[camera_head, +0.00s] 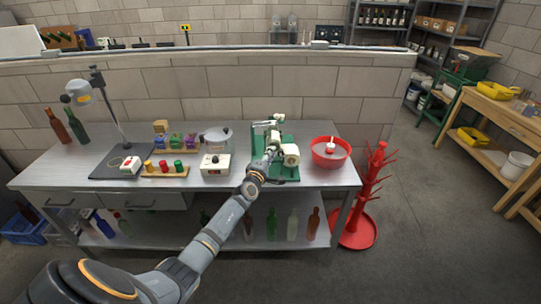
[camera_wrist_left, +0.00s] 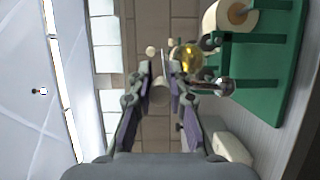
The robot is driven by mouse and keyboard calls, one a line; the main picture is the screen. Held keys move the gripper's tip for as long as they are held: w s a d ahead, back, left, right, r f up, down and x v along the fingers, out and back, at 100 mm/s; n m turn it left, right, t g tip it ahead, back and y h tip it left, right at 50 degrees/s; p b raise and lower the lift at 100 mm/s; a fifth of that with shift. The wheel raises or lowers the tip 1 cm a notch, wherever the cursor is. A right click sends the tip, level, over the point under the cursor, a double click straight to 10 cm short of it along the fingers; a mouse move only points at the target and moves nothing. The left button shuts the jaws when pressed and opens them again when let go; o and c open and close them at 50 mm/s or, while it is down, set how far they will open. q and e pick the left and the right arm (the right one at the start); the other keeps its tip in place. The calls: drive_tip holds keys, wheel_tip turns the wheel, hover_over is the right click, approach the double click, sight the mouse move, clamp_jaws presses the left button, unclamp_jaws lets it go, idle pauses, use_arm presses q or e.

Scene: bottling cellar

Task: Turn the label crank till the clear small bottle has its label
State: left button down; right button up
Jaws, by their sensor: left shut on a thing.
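The label machine has a green base (camera_head: 285,172) and stands on the steel bench. My left gripper (camera_head: 269,157) reaches over it from the front. In the left wrist view, my left gripper (camera_wrist_left: 160,85) is shut on a pale round crank knob (camera_wrist_left: 160,94) between its fingers. A metal crank part (camera_wrist_left: 215,87) shows beside the right finger. A shiny yellowish, see-through rounded thing (camera_wrist_left: 187,58), perhaps the clear small bottle, lies just beyond it, partly hidden; I cannot tell whether it bears a label. The cream label roll (camera_head: 291,155) sits at the machine's right side. My right gripper is not in view.
A red basin (camera_head: 330,152) stands close to the machine's right. A red bottle tree (camera_head: 369,190) stands on the floor beside the bench. Bottles stand on the lower shelf.

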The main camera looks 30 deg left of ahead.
use_arm(q)
drive_tip(key=shift+f, duration=0.15)
drive_tip(key=c, duration=1.3)
unclamp_jaws()
drive_tip(key=shift+d, duration=0.1)
drive_tip(key=shift+o, duration=0.2)
